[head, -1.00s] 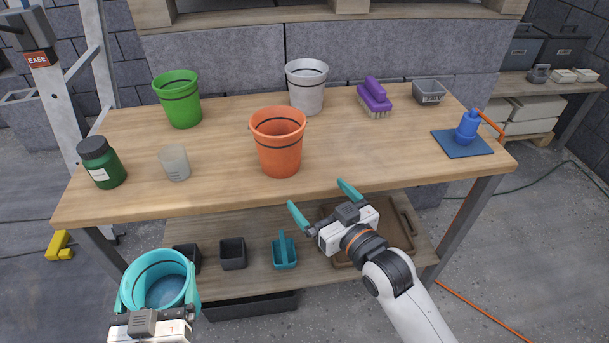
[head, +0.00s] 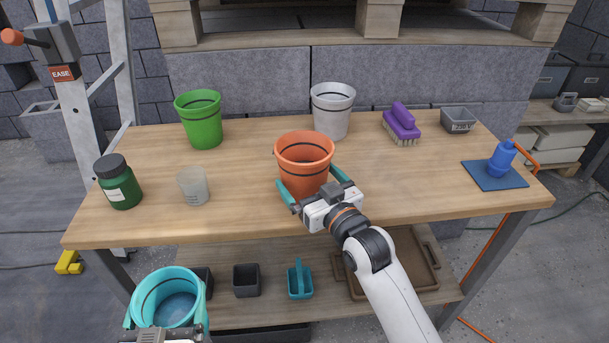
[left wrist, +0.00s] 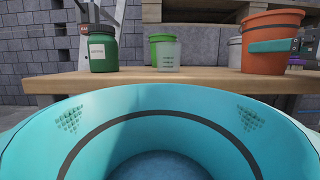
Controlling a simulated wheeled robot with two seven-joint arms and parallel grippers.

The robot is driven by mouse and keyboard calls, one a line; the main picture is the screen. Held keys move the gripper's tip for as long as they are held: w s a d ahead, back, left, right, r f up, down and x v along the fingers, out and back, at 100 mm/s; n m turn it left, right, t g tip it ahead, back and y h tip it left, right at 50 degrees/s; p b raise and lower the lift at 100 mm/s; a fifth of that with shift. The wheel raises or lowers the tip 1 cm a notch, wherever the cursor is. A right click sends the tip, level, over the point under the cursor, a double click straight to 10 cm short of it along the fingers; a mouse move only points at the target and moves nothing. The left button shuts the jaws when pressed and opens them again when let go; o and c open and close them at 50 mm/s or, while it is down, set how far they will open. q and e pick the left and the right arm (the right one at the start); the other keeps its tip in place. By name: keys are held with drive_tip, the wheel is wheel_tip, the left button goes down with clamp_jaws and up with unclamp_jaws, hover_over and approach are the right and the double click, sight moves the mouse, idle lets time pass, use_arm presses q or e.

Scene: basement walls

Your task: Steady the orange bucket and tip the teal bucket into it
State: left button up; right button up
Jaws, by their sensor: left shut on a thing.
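The orange bucket (head: 302,163) stands upright near the front middle of the workbench; it also shows at the right of the left wrist view (left wrist: 266,62). My right gripper (head: 309,178) has its teal fingers spread on either side of this bucket; contact is hard to tell. The teal bucket (head: 150,291) is upright in front of the bench at lower left, below the top. My left gripper (head: 166,330) is shut on it, mostly cut off by the frame.
On the workbench (head: 240,222) are a green bucket (head: 200,122), white bucket (head: 331,112), dark green jar (head: 119,182), clear cup (head: 193,186), purple brush (head: 401,123), grey tub (head: 459,120) and blue bottle (head: 501,160). The lower shelf holds small containers. Bare wood lies left of the orange bucket.

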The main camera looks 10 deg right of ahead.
sight(303, 157)
drive_tip(key=shift+x, duration=1.25)
drive_tip(key=shift+c, duration=0.3)
drive_tip(key=c, duration=1.2)
